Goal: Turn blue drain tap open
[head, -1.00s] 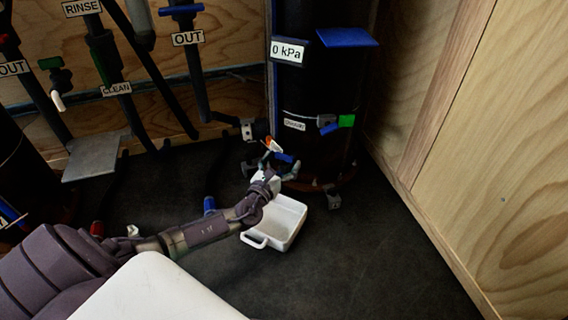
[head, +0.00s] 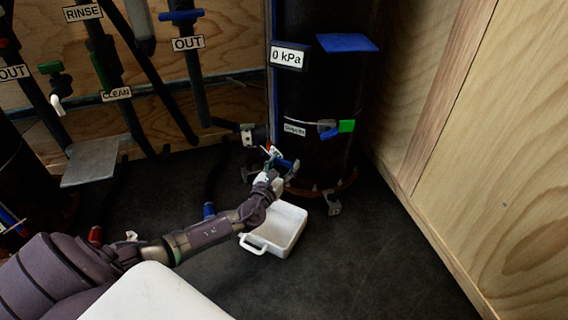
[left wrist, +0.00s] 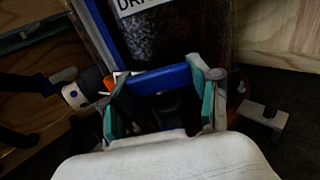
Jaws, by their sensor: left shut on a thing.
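The blue drain tap (head: 286,163) sits low on the front of the dark tank. My left gripper (head: 279,171) reaches it from the front left. In the left wrist view the tap's blue handle (left wrist: 160,79) lies crosswise between the two green-padded fingers (left wrist: 163,100), which are shut on it. The tap's body behind the handle is mostly in shadow and hidden. A white tray (head: 285,219) stands on the floor just below and in front of the tap. My right gripper is in neither view.
A wooden wall (head: 490,130) closes the right side. Pipes labelled RINSE and OUT stand at the left. Dark floor (head: 370,260) is clear at the right.

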